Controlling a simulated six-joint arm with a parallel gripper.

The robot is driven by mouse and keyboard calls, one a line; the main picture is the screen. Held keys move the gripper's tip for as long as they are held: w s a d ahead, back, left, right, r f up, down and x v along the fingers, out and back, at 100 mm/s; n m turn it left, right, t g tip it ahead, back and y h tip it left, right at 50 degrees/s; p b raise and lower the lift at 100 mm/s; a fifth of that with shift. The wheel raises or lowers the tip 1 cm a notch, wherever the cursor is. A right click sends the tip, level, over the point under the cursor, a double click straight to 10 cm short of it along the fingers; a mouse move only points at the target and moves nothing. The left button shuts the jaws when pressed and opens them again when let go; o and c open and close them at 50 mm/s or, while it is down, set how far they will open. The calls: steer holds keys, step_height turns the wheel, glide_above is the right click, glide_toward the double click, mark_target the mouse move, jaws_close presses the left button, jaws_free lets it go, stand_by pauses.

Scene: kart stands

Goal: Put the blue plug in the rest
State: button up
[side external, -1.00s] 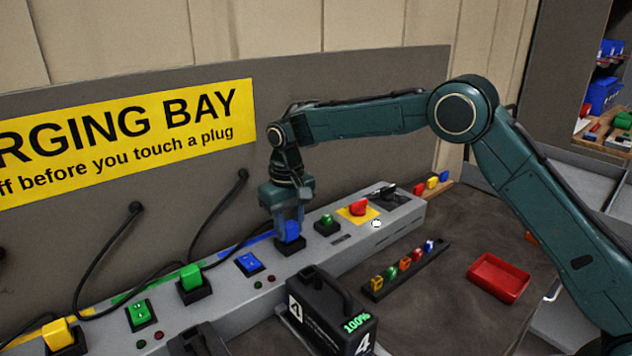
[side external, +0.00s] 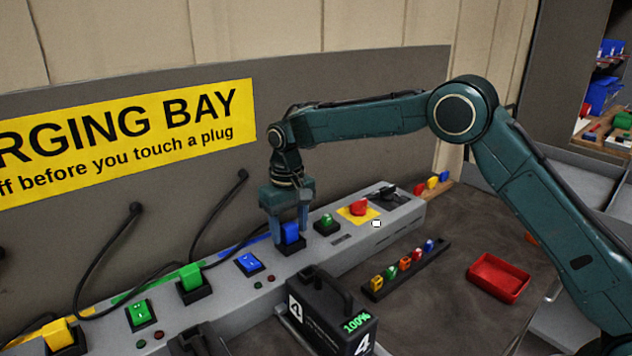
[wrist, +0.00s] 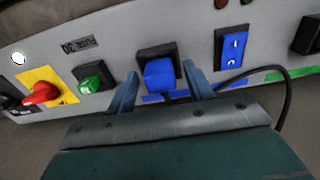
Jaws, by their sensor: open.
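The blue plug (side external: 291,231) sits in a black holder (side external: 289,249) on top of the long grey charging unit. The plug also shows in the wrist view (wrist: 159,75), seated in the square black holder. My gripper (side external: 290,236) is open, pointing down over the plug, with one finger on each side of it. In the wrist view the fingers (wrist: 160,84) stand apart, with gaps visible between them and the plug. I cannot tell whether this holder is the rest; no label shows.
A blue rocker switch (side external: 248,263) and a green button (side external: 326,222) flank the holder. A red tray (side external: 498,278) and a key rack (side external: 405,270) lie on the bench.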

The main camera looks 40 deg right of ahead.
mark_target(292, 225)
step_height(292, 225, up, 12)
stand_by(0.6)
steer(key=shift+r, duration=0.1)
stand_by(0.4)
steer(key=s+d+r+t, duration=0.2)
steer(key=s+d+r, duration=0.3)
steer(key=s, duration=0.5)
steer(key=s+d+r+t, duration=0.1)
steer(key=s+d+r, duration=0.4)
steer(key=s, duration=0.4)
steer(key=s+d+f+t, duration=0.1)
steer(key=s+f, duration=0.2)
steer(key=s, duration=0.7)
steer(key=s+d+f+t, duration=0.1)
steer(key=s+f, duration=0.3)
steer(key=s, duration=0.5)
steer(key=shift+s+d+f+t, duration=0.15)
steer(key=shift+s+d+t, duration=0.2)
steer(key=shift+d, duration=0.4)
